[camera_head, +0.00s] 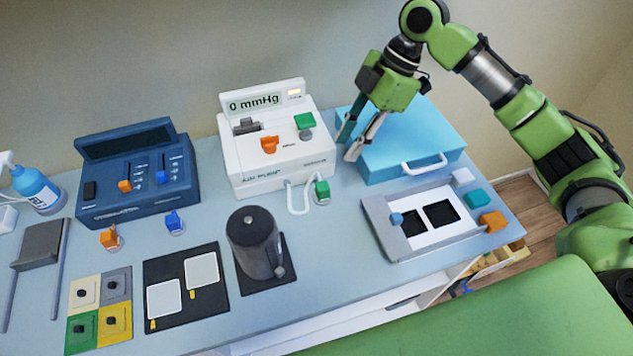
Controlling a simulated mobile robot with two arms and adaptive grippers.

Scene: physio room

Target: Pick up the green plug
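A green plug (322,190) stands on the table in front of the white pump (275,160), close to its right front corner. A white hose (297,199) lies beside it and leads to the pump front. My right gripper (347,146) is above and to the right of the plug, between the pump and the blue case (415,135). Its fingers point down, are spread apart and hold nothing. It is apart from the plug. A green knob (305,121) also shows on the pump's top. My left gripper is not in view.
A dark cylinder (252,240) on a black pad stands left and in front of the plug. A grey-white tray (428,221) lies to the right. A dark blue device (138,175) and orange and blue plugs are further left. The table is bare between the cylinder and the tray.

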